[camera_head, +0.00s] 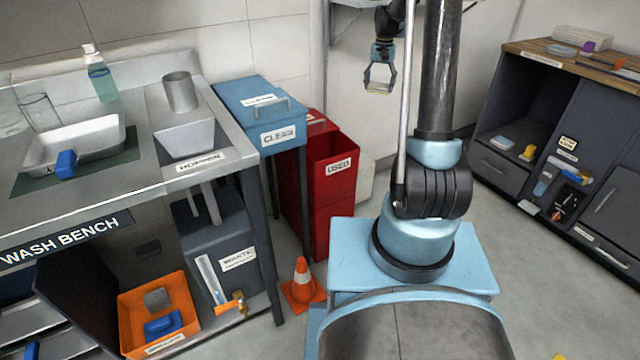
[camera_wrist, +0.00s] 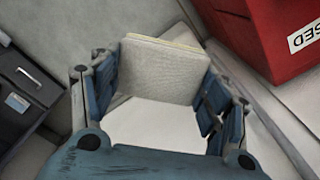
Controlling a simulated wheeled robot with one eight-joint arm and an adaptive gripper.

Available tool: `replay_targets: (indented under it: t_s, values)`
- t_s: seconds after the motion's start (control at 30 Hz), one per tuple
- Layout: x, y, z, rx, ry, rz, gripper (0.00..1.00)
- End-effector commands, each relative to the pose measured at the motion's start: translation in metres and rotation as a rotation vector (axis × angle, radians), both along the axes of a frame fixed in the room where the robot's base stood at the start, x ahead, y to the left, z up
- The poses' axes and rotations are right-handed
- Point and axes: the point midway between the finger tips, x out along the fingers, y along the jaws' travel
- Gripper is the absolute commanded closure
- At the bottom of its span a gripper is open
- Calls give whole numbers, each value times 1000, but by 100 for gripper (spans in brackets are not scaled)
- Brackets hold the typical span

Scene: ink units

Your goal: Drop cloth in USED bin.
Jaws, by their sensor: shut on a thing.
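My gripper (camera_head: 378,80) hangs in the air at the top middle of the head view, beyond the USED bin and to its upper right. In the wrist view my gripper (camera_wrist: 162,85) is shut on a pale, cream-coloured textured cloth (camera_wrist: 165,68), which sits between the two blue fingers. The cloth is too small to make out clearly in the head view. The red USED bin (camera_head: 333,185) stands on the floor with its top open and a white label on its front. It also shows at the upper right of the wrist view (camera_wrist: 265,45), apart from the cloth.
The blue CLEAN bin (camera_head: 250,105) stands left of the USED bin, beside the wash bench (camera_head: 150,170). An orange cone (camera_head: 302,280) stands on the floor in front. A pale box (camera_head: 366,182) is right of the USED bin. A dark cabinet (camera_head: 535,100) stands at right.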

Motion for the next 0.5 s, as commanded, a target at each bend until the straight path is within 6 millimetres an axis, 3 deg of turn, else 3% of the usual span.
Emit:
replay_targets:
  t_s: [0.3, 0.5]
  values:
    - [-79, 114, -50, 0, 0, 60, 65]
    - [-133, 162, -75, 0, 0, 86, 65]
